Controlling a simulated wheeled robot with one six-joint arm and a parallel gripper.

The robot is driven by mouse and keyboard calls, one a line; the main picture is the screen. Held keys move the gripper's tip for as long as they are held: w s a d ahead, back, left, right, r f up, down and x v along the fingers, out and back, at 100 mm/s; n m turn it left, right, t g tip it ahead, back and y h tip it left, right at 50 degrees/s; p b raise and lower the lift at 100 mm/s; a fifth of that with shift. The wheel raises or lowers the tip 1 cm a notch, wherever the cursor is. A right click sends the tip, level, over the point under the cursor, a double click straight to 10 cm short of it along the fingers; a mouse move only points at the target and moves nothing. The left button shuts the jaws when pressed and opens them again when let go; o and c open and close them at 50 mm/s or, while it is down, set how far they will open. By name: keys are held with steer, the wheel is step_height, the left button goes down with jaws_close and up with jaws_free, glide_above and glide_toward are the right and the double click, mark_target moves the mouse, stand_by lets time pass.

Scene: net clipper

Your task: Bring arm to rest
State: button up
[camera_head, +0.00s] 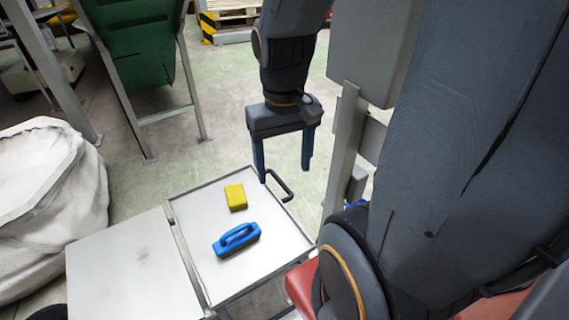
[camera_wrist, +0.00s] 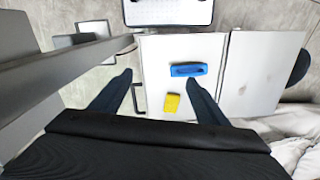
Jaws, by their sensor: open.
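My gripper (camera_head: 283,168) is open and empty, with its two fingers pointing down. In the head view it hangs beside the far right corner of the cart top, near the cart's black handle. The wrist view shows its two spread fingers (camera_wrist: 160,85) with nothing held between them. My arm comes in from the right side of the head view and hides part of the scene there.
A cart top (camera_head: 270,262) holds a yellow sponge (camera_head: 236,197) and a blue brush (camera_head: 236,239). A pale panel (camera_head: 130,265) adjoins it. A white sack (camera_head: 45,205) stands left, a green chute (camera_head: 135,40) behind. A grey post (camera_head: 345,150) stands close right of my gripper.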

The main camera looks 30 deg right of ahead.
steer(key=shift+s, duration=0.15)
steer(key=shift+n, duration=0.9)
steer(key=a+r+p, duration=0.2)
steer(key=a+p, duration=0.2)
steer(key=a, duration=0.1)
steer(key=shift+s+a+r+p, duration=0.1)
steer(key=shift+a+r+p, duration=0.05)
steer(key=shift+r+p, duration=0.25)
steer(key=shift+o, duration=0.4)
